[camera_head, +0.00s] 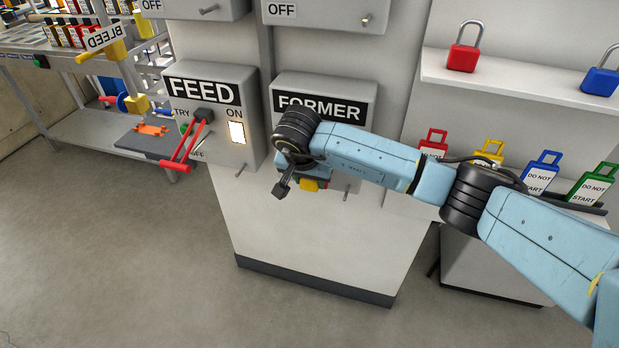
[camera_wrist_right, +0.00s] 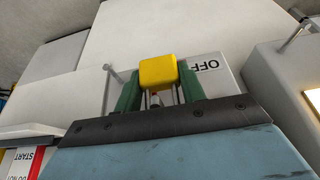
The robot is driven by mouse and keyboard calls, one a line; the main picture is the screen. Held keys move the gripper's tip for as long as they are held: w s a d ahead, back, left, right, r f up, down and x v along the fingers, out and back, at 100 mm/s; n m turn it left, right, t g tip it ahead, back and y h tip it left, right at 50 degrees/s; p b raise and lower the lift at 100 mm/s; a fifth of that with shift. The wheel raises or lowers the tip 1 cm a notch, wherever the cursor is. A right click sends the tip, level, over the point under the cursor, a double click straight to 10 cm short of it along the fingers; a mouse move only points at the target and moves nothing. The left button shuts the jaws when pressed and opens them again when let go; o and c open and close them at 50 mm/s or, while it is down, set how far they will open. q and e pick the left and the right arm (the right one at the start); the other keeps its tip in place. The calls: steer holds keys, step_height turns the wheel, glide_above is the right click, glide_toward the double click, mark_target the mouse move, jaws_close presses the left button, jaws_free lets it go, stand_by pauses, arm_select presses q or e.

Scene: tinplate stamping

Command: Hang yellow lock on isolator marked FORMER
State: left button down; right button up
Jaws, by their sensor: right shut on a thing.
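The yellow lock (camera_head: 310,184) is held by my right gripper (camera_head: 298,181), in front of the lower part of the grey isolator box marked FORMER (camera_head: 369,103). My forearm and wrist cover most of that box's face, so its handle and hasp are hidden. In the right wrist view the yellow lock body (camera_wrist_right: 158,72) sits between the two green fingers of the right gripper (camera_wrist_right: 160,88), which are shut on it. Its shackle is mostly hidden, and I cannot tell whether it touches the isolator. My left gripper is not in view.
The FEED isolator (camera_head: 246,88), with a red handle (camera_head: 186,146), stands just left. A shelf (camera_head: 520,88) at right holds a red lock (camera_head: 463,58) and a blue lock (camera_head: 600,80). Several DO NOT START tags stand below it. A cluttered bench (camera_head: 75,128) is at far left.

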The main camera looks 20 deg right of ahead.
steer(key=o, duration=0.9)
steer(key=shift+o, duration=1.2)
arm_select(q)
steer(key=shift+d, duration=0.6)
